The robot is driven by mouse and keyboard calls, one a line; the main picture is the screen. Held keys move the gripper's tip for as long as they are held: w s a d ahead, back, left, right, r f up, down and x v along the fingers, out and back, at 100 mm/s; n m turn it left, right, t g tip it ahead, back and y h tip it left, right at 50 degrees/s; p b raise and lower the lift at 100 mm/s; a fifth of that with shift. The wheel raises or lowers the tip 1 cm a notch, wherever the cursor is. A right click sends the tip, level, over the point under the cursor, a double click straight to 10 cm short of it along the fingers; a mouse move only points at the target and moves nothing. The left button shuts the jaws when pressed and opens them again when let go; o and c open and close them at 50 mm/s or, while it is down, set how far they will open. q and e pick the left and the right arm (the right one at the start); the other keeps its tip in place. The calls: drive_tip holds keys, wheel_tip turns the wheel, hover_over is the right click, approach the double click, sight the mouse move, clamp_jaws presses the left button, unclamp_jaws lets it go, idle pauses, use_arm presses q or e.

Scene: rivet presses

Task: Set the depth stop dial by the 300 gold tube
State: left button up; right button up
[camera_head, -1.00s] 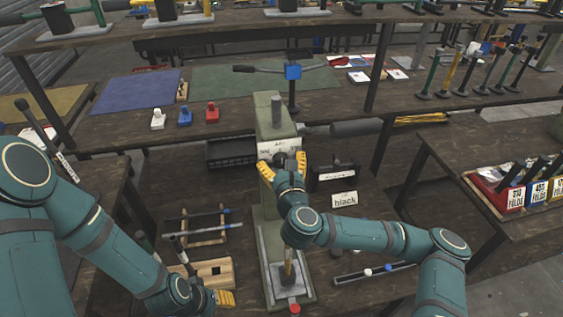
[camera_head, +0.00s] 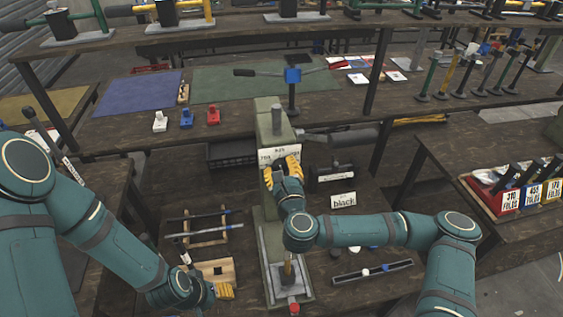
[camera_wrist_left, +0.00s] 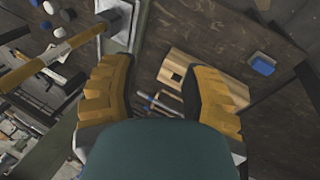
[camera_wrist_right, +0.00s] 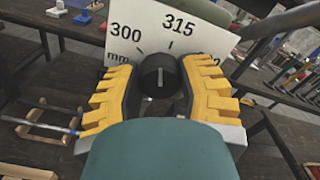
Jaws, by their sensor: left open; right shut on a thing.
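The depth stop dial (camera_wrist_right: 158,76) is a black knob with a white pointer line, in front of a white scale plate (camera_wrist_right: 150,25) on the green press (camera_head: 276,125). The plate reads 300 and 315; a third number is partly hidden. The pointer is near upright in the right wrist view. My right gripper (camera_head: 286,168) is shut on the dial, one finger on each side. A gold tube (camera_head: 288,268) stands at the press base and also shows in the left wrist view (camera_wrist_left: 75,43). My left gripper (camera_head: 226,291) is open and empty near a wooden block (camera_head: 215,272).
A rack with rods (camera_head: 205,227) stands left of the press. A "black" label (camera_head: 343,200) and a slotted dark rail (camera_head: 372,271) lie to its right. A black bin (camera_head: 231,152) is behind. Labelled boxes (camera_head: 508,198) stand on the right table.

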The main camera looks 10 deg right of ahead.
drive_tip(key=n+p, duration=0.1)
drive_tip(key=n, duration=0.1)
drive_tip(key=n+p, duration=0.1)
drive_tip(key=n, duration=0.1)
drive_tip(key=shift+r+n, duration=0.2)
drive_tip(key=shift+n, duration=0.1)
drive_tip(key=shift+f+n+p, duration=0.1)
drive_tip(key=shift+n+p, duration=0.65)
drive_tip(key=shift+n, duration=0.85)
drive_tip(key=o, duration=1.2)
drive_tip(key=shift+w+a, duration=0.1)
drive_tip(key=shift+f, duration=0.1)
drive_tip(key=s, duration=0.7)
drive_tip(key=shift+s, duration=0.3)
